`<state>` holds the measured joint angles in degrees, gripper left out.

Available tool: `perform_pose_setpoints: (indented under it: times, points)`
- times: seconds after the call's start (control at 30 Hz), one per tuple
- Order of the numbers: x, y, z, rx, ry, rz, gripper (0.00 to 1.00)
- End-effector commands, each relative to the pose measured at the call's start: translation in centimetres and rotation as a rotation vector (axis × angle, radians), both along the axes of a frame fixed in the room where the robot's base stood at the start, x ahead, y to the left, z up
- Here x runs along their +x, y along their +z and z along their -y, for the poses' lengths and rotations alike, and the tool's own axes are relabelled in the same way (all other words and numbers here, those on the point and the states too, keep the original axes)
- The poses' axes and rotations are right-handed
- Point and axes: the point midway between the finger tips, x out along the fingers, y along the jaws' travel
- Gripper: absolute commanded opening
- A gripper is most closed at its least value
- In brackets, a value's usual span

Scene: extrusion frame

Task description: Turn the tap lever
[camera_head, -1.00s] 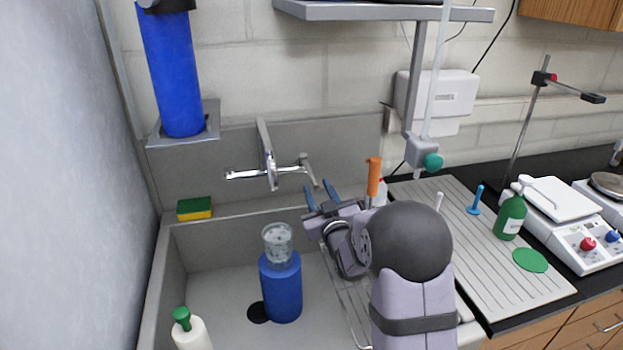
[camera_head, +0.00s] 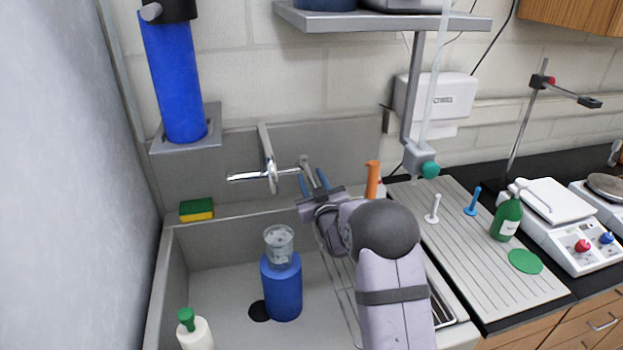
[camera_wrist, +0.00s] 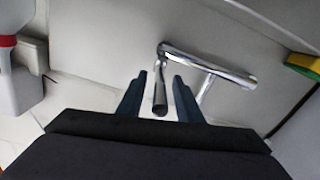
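The chrome tap (camera_head: 268,168) is on the wall behind the sink, with its spout pointing left. Its lever (camera_head: 305,165) is at the right end of the tap's crossbar. In the wrist view the lever (camera_wrist: 160,98) runs between the two blue fingers of my gripper (camera_wrist: 162,75), its dark round end towards the camera. The fingers are apart, with a visible gap on each side of the lever. In the head view my gripper (camera_head: 311,178) is at the tap's right end, and its fingers partly overlap the lever there.
A blue cylinder with a clear beaker (camera_head: 279,245) on top stands in the sink (camera_head: 225,262). A yellow-green sponge (camera_head: 197,210) lies on the back ledge. An orange-handled item (camera_head: 372,180) stands close to the right of my gripper. A shelf (camera_head: 380,18) hangs above.

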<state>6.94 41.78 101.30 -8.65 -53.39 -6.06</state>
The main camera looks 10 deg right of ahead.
Motion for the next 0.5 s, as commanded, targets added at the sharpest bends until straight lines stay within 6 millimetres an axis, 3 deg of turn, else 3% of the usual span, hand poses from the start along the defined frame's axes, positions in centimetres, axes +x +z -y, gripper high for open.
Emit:
perform_pose_setpoints:
  times: [0.1, 0.23, 0.5]
  points:
    - [-0.01, -0.02, 0.0, 0.0, 0.0, 0.0, 0.33]
    - [-0.02, -0.02, 0.0, 0.0, 0.0, 0.0, 0.01]
    - [0.01, -0.03, 0.2, 0.001, 0.009, 0.002, 0.0]
